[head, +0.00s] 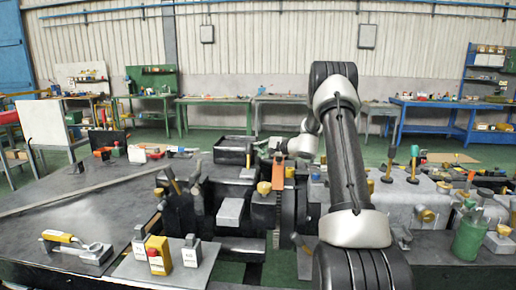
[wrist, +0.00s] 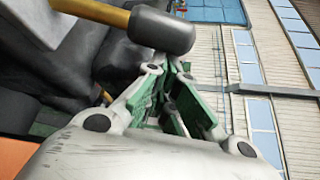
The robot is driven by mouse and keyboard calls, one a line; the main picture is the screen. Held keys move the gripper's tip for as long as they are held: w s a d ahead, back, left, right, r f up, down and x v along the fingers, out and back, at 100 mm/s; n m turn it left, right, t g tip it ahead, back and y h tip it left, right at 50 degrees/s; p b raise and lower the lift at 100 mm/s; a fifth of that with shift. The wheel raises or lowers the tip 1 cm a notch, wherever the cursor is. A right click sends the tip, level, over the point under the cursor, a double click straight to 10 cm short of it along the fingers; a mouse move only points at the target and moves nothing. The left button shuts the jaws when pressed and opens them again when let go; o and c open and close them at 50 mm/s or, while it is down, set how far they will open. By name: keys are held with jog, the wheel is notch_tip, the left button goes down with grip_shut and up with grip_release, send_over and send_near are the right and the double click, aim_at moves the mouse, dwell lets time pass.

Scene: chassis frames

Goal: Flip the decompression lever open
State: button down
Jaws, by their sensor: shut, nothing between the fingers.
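A lever with a yellow-brown shaft and a thick dark grey end (wrist: 160,30) shows close up in the wrist view, beside my gripper's fingers. It may be the decompression lever, but no label shows. In the head view a similar dark-tipped lever (head: 172,180) stands tilted on the machine, left of my gripper. My gripper (head: 256,147) is above the middle of the machine, pointing left. In the wrist view its green-padded fingers (wrist: 180,90) are shut on nothing. Whether the fingers touch the lever cannot be told.
A black tray (head: 230,157) lies behind the machine. An orange upright piece (head: 277,172) stands just below my gripper. A yellow box with a red button (head: 157,255) stands at the front left. The left tabletop (head: 70,205) is mostly clear.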

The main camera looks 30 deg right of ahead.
jog(key=shift+s+a+r+n+t, duration=0.15)
jog(key=shift+s+r+n+t, duration=0.05)
jog(key=shift+s+n+t, duration=0.1)
jog(key=s+a+r+n+t+y, duration=0.1)
jog(key=s+a+n+t+y, duration=0.1)
jog(key=s+a+n, duration=0.3)
jog(key=shift+s+r+n+t, duration=0.2)
jog(key=shift+s+n+t, duration=0.5)
jog(key=shift+s+n, duration=0.45)
jog(key=shift+f, duration=0.1)
dwell(0.4)
